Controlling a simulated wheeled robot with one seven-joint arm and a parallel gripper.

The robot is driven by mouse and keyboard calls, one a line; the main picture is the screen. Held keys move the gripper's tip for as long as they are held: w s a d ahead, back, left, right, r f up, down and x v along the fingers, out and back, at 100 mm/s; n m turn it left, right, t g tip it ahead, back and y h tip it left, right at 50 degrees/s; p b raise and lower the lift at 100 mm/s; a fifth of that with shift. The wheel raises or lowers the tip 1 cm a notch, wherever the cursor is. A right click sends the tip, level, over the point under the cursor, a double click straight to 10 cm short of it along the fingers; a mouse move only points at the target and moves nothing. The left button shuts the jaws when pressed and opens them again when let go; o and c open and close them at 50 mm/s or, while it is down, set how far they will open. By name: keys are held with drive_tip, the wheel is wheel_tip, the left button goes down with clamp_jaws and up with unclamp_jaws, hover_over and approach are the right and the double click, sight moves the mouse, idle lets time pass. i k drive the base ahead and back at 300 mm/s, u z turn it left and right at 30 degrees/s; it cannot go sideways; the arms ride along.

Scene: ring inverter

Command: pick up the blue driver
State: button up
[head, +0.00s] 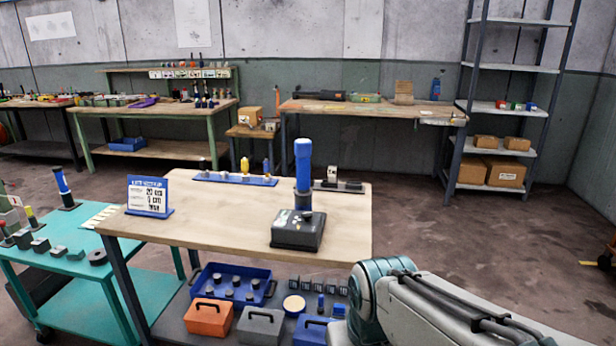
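A second, smaller blue-handled tool (60,180) stands slightly tilted on the teal cart at the left. My arm shows at the bottom right, in front of the table. My gripper is outside the picture, so whether it holds anything does not show.
A blue sign (150,197) stands at the table's left. A blue rack (235,179) with small tools lies along the back edge, beside a dark holder (338,186). Toolboxes and a blue bin fill the lower shelf. The teal cart (60,250) stands left. The table's middle is clear.

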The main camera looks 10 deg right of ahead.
sight(303, 148)
drive_tip(key=u, duration=0.15)
drive_tip(key=i, duration=0.95)
drive_tip(key=u, duration=0.3)
